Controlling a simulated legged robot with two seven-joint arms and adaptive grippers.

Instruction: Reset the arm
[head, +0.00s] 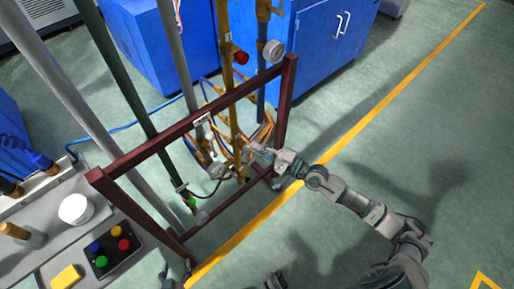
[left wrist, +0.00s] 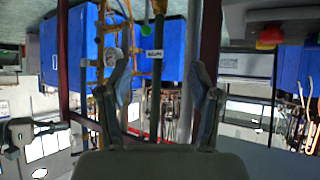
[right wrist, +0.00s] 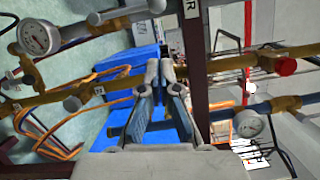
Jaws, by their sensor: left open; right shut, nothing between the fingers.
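My right gripper (head: 262,152) reaches in from the lower right in the head view, among the pipes behind the dark red frame (head: 195,123). In the right wrist view its fingertips (right wrist: 160,70) are together with nothing between them, in front of a brass pipe (right wrist: 230,64). Whether it touches a pipe is unclear. My left gripper (left wrist: 161,80) is open and empty in the left wrist view, facing the frame and pipes. Its fingers stand wide apart. In the head view I cannot clearly make it out near the bottom edge.
Pressure gauges (head: 274,51) and a red knob (head: 241,57) sit on the pipes. A grey bench (head: 38,213) at the left carries a button box (head: 108,248), a white round container (head: 76,209) and a yellow block (head: 66,278). Blue cabinets (head: 312,37) stand behind. The floor at right is clear.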

